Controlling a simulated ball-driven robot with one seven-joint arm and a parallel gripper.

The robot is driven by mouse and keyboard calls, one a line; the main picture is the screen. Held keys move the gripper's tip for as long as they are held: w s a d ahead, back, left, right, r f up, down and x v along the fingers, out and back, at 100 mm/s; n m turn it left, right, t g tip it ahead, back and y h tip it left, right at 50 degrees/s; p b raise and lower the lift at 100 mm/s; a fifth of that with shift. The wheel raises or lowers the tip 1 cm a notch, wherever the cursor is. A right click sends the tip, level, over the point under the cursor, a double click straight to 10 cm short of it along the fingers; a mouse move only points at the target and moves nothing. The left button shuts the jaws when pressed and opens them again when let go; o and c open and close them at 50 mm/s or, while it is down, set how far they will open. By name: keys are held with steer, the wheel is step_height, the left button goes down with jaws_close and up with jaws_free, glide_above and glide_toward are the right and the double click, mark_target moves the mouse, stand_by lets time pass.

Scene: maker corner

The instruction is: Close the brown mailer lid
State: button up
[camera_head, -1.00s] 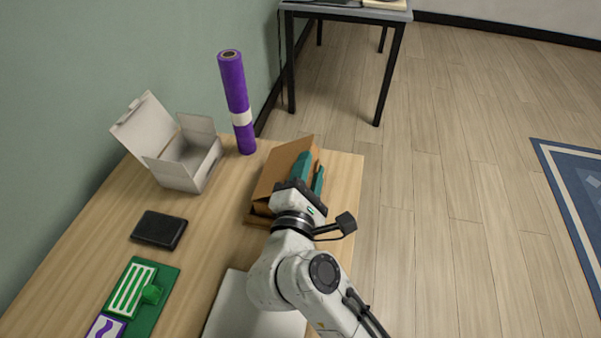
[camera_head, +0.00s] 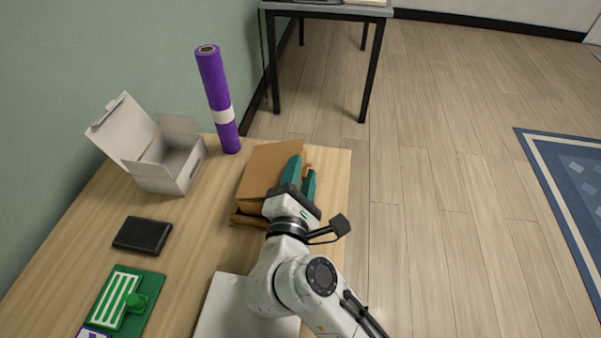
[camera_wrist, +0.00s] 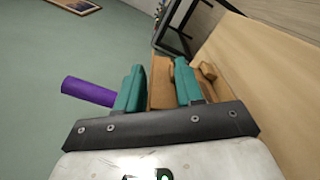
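The brown mailer (camera_head: 268,168) is a cardboard box at the table's far right part. Its lid panel leans over the box at a slant, and the box's right side is partly hidden by my gripper. My gripper (camera_head: 299,172) has teal fingers and is at the right of the lid panel, over the mailer's right part. In the wrist view the fingers of my gripper (camera_wrist: 160,80) stand apart, with brown cardboard (camera_wrist: 162,92) showing in and beyond the gap. I cannot tell whether a finger touches the lid.
An open white box (camera_head: 170,165) and a purple roll (camera_head: 217,97) stand at the back left. A black case (camera_head: 143,234), a green board (camera_head: 148,310) and a white flat item (camera_head: 226,310) lie nearer. The table's right edge is close to the mailer.

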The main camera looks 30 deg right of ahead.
steer(key=shift+o, duration=1.3)
steer(key=shift+r, duration=0.1)
steer(key=shift+r, duration=0.35)
step_height(320, 180, up, 3)
steer(key=shift+f+p, duration=0.15)
steer(key=shift+p, duration=0.3)
steer(key=s+r+p, duration=0.9)
steer(key=s+p, duration=0.1)
steer(key=s, duration=0.4)
steer(key=shift+d+r+p, duration=0.15)
steer(key=shift+p, duration=0.25)
